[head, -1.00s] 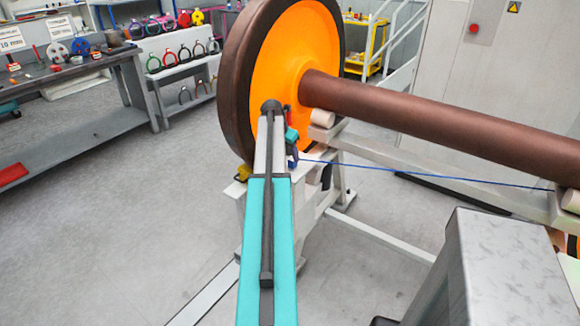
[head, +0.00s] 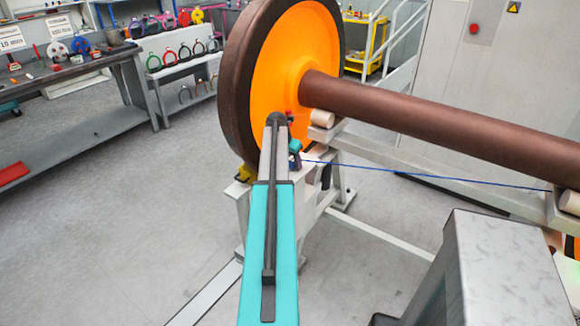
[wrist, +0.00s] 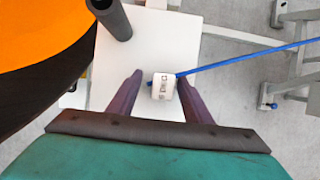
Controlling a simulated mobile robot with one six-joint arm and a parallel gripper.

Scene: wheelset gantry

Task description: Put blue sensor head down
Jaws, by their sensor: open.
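The sensor head (wrist: 163,87) shows in the wrist view as a small block with a pale, marked top face and a blue cable running off to the right. It appears to rest on the white plate (wrist: 145,50) of the stand. My gripper (wrist: 158,80) is open, with one dark purple finger on each side of the block and visible gaps between. In the head view my gripper (head: 295,158) is small and partly hidden by the arm, beside the orange wheel. The block's underside is hidden.
The large orange and brown wheel (head: 290,70) and its brown axle (head: 430,115) stand close to my gripper. A dark post (wrist: 112,18) rises from the plate. The blue cable (head: 430,178) stretches right, beside the pale frame. Grey floor lies open at left.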

